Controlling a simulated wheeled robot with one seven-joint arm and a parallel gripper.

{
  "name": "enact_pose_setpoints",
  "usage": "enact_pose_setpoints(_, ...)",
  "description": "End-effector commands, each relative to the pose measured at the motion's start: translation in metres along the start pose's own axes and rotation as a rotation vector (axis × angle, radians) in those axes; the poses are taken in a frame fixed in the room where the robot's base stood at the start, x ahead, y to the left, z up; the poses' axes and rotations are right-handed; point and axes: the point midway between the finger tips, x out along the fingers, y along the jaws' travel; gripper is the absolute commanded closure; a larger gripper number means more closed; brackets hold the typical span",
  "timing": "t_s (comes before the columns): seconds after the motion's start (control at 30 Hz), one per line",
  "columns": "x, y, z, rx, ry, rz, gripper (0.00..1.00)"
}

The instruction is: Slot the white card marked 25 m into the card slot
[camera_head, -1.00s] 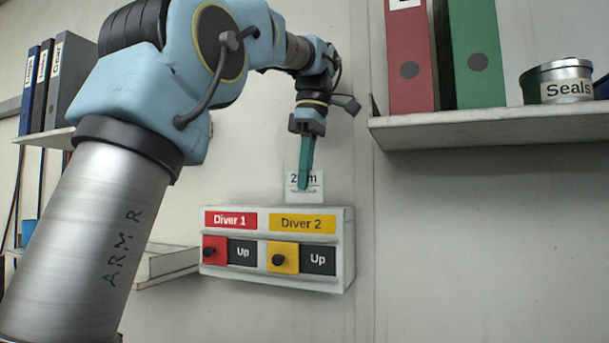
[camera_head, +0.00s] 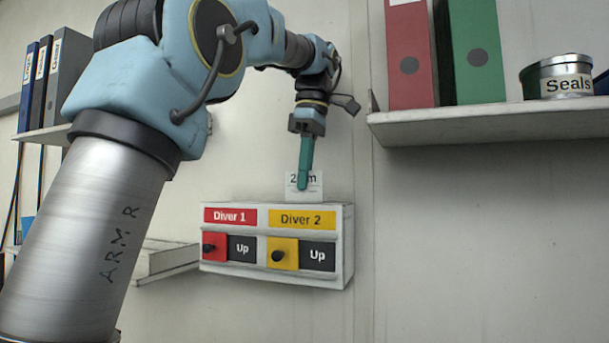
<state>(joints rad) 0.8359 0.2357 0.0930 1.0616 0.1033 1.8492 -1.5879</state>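The white card (camera_head: 315,185) stands upright at the top edge of the diver panel (camera_head: 347,240), above the yellow Diver 2 label (camera_head: 302,219). Its print shows a "2" and an "m"; the middle is covered by my gripper. My gripper (camera_head: 303,184) points down, with a teal finger in front of the card. The fingers line up in this view, so I cannot tell whether they grip the card. The card's lower edge meets the panel top; the card slot itself is not visible, and I cannot tell how deep the card sits.
The panel has a red Diver 1 label (camera_head: 230,216), two black knobs and dark "Up" plates. A shelf (camera_head: 480,125) at right holds binders and a Seals tin (camera_head: 556,78). Another shelf with binders is at left. The wall right of the panel is clear.

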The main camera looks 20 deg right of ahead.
Motion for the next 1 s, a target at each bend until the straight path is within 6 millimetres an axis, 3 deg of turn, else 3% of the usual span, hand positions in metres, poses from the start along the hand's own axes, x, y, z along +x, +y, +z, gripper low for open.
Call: enact_pose_setpoints(1.0,0.012,0.000,0.001,0.000,0.000,0.000,1.00)
